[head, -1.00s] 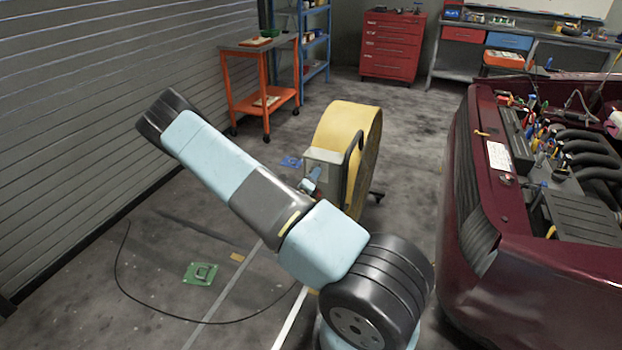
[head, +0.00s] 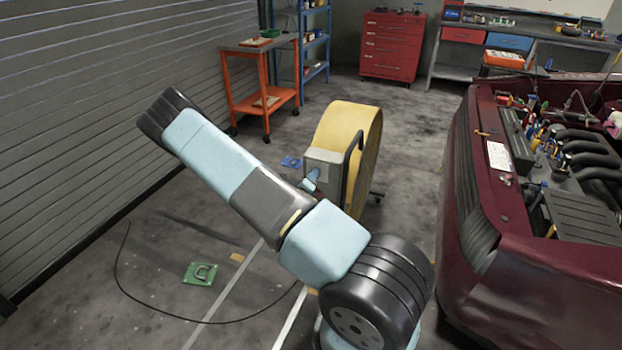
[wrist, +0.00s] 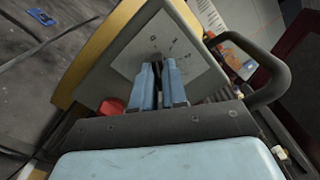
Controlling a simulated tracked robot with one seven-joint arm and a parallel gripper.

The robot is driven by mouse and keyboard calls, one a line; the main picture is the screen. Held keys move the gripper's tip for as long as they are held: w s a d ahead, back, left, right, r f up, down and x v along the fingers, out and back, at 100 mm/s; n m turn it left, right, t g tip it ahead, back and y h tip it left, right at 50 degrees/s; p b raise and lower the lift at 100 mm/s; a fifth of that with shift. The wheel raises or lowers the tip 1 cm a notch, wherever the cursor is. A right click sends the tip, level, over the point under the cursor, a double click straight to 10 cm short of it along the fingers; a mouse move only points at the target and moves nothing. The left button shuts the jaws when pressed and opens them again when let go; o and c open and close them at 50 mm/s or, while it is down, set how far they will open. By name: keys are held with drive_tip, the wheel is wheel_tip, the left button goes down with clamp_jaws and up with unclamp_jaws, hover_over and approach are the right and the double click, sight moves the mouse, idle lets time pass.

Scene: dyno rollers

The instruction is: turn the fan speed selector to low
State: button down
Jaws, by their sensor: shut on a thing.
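The yellow drum fan (head: 334,126) stands on the floor ahead, with a grey control box (head: 324,160) on its near side. In the wrist view the control box's panel (wrist: 193,52) shows a light label with small marks around the selector. My gripper (wrist: 160,68) is shut on the fan speed selector (wrist: 157,58), of which only a dark bit shows between the blue fingers. The selector's setting is too hidden to tell. A red knob or button (wrist: 111,107) shows left of my fingers. In the head view my arm hides most of the gripper.
A black tube handle (wrist: 268,72) curves beside the control box at its right. The dark red car (head: 500,210) with its open engine bay stands close at right.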

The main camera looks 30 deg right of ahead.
drive_tip(key=shift+s+d+m, duration=0.1)
drive_tip(key=shift+d+m, duration=0.05)
drive_tip(key=shift+m, duration=1.65)
drive_tip(key=shift+s+d+m, duration=0.1)
drive_tip(key=shift+d+m, duration=0.05)
drive_tip(key=shift+m, duration=1.65)
drive_tip(key=c, duration=1.2)
unclamp_jaws()
drive_tip(key=shift+o, duration=0.2)
drive_tip(key=v, duration=1.4)
drive_tip(key=shift+w+a+f, duration=0.1)
drive_tip(key=shift+w, duration=0.05)
